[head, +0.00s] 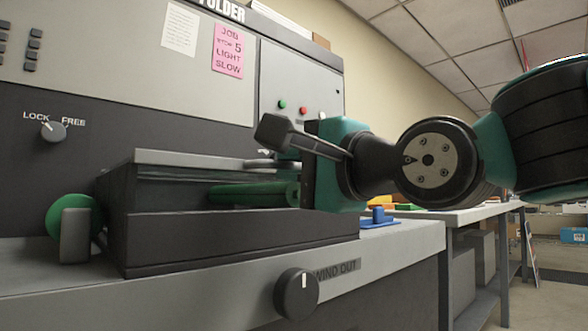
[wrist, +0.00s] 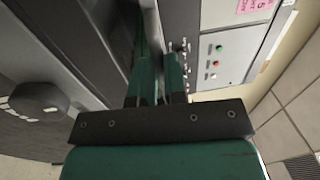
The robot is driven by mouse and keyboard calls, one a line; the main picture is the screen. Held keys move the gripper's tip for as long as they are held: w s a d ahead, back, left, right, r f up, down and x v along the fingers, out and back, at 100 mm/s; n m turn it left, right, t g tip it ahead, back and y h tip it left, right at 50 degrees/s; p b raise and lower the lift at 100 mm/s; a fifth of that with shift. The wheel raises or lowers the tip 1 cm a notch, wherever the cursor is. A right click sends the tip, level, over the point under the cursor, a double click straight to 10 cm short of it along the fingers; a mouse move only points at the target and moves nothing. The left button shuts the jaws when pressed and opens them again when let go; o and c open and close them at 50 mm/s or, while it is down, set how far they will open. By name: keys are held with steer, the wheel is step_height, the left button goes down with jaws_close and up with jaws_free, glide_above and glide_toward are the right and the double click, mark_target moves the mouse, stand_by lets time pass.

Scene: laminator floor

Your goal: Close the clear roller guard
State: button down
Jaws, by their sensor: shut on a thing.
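The roller guard (head: 165,176) shows as a dark see-through band under a grey top strip on the machine's front ledge, left of my gripper. Its clear panel is hard to make out. My gripper (head: 262,178) reaches in from the right, at the guard's right end. In the wrist view my gripper (wrist: 158,68) has its two green fingers close together with a narrow thing between them. It appears shut on the guard's edge. The fingers and the guard's end hide the exact contact. How far open the guard stands I cannot tell.
A LOCK/FREE knob (head: 54,131) sits on the machine face at left. A green roller end (head: 74,216) sticks out below it. A WIND OUT knob (head: 296,293) is on the front ledge. A table (head: 470,214) with coloured items stands behind my arm at right.

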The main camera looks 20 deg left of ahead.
steer(key=shift+a+f, duration=0.1)
steer(key=shift+f, duration=0.6)
steer(key=c, duration=1.2)
jaws_free()
steer(key=shift+w, duration=0.1)
steer(key=shift+o, duration=0.2)
steer(key=shift+r, duration=0.1)
steer(key=shift+r, duration=0.15)
steer(key=p+v, duration=1.1)
steer(key=v, duration=0.6)
steer(key=shift+d, duration=0.3)
